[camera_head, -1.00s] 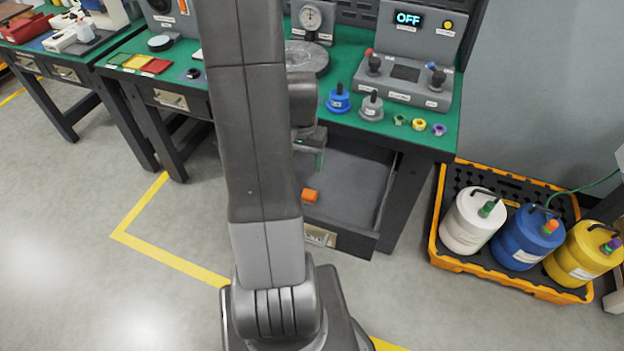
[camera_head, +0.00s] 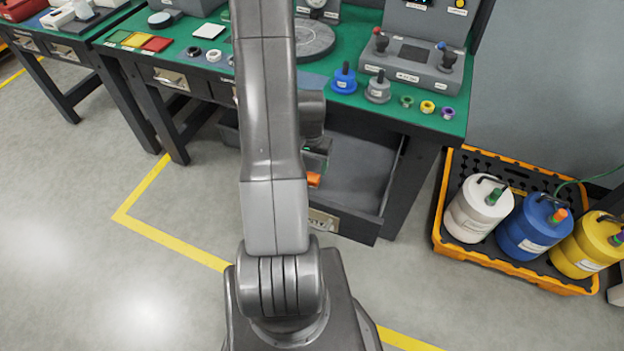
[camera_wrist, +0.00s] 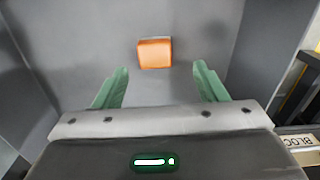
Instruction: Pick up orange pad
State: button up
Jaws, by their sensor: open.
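The orange pad (camera_wrist: 154,53) is a small block lying on the grey floor of an open drawer (camera_head: 355,180). In the wrist view it sits just beyond my fingertips, near the middle of the gap between them. My gripper (camera_wrist: 160,80) is open and empty, its two green fingers apart. In the head view the pad (camera_head: 313,179) is partly hidden by my arm, and my gripper (camera_head: 316,150) shows only in part, above the drawer.
The drawer's side walls and front stand around my gripper. The green workbench (camera_head: 440,115) above the drawer holds blue and grey weights (camera_head: 343,80) and small coloured rings (camera_head: 427,107). A yellow-edged tray (camera_head: 505,276) with several jugs stands on the floor at right.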

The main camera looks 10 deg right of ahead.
aim_at(312, 177)
jog(key=shift+s+d+f, duration=0.1)
jog(key=shift+s+f, duration=0.05)
jog(key=shift+f, duration=1.1)
jog(key=shift+s+d+f, duration=0.1)
jog(key=shift+f, duration=1.15)
jog(key=c, duration=1.1)
